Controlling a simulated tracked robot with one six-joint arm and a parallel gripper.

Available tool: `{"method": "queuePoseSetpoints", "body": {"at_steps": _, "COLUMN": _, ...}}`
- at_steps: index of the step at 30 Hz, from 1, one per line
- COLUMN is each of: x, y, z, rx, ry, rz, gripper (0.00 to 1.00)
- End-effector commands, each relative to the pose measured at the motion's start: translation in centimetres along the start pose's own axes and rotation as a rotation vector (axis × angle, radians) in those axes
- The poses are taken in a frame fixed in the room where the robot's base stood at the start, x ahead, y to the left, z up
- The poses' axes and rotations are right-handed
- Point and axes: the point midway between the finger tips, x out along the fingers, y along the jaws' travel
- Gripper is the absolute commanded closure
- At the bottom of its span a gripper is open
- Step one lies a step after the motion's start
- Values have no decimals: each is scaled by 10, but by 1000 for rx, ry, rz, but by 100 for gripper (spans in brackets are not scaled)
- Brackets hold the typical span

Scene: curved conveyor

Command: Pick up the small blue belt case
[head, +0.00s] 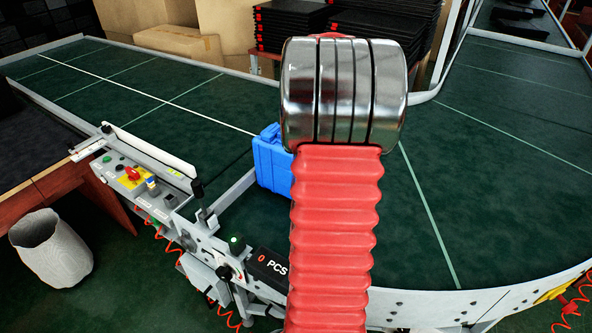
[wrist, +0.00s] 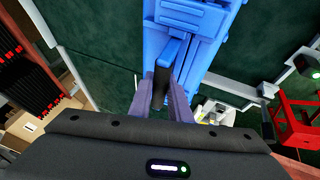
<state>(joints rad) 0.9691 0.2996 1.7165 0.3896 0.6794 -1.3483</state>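The blue belt case (head: 270,158) is on the green conveyor belt in the head view, partly hidden behind my red-sleeved arm. In the wrist view the case (wrist: 190,28) fills the top middle, with its blue handle (wrist: 173,55) pointing towards my gripper. My gripper (wrist: 162,84) is in the wrist view with its two fingers apart. A dark part, seemingly the shaded side of the handle, shows between the fingers. I cannot tell whether either finger touches it. My gripper is hidden behind the arm in the head view.
The conveyor (head: 150,85) curves around with a grey raised rim. A control panel (head: 140,180) and a counter marked PCS (head: 268,268) stand at the near edge. Cardboard boxes (head: 180,42) and black stacked trays (head: 290,25) are behind. A white bin (head: 50,247) stands at left.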

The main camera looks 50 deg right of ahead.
Motion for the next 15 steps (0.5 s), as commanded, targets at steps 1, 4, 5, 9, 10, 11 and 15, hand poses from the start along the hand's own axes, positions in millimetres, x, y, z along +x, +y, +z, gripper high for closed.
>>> {"method": "queuePoseSetpoints", "body": {"at_steps": 1, "x": 0, "y": 0, "z": 0, "rx": 0, "ry": 0, "rz": -1, "gripper": 88}}
{"method": "queuePoseSetpoints", "body": {"at_steps": 4, "x": 0, "y": 0, "z": 0, "rx": 0, "ry": 0, "rz": -1, "gripper": 95}}
{"method": "queuePoseSetpoints", "body": {"at_steps": 5, "x": 0, "y": 0, "z": 0, "rx": 0, "ry": 0, "rz": -1, "gripper": 97}}
{"method": "queuePoseSetpoints", "body": {"at_steps": 9, "x": 0, "y": -1, "z": 0, "rx": 0, "ry": 0, "rz": -2, "gripper": 100}}
{"method": "queuePoseSetpoints", "body": {"at_steps": 10, "x": 0, "y": -1, "z": 0, "rx": 1, "ry": 0, "rz": -2, "gripper": 100}}
{"method": "queuePoseSetpoints", "body": {"at_steps": 11, "x": 0, "y": -1, "z": 0, "rx": 1, "ry": 0, "rz": -2, "gripper": 100}}
{"method": "queuePoseSetpoints", "body": {"at_steps": 15, "x": 0, "y": -1, "z": 0, "rx": 1, "ry": -1, "rz": -2, "gripper": 100}}
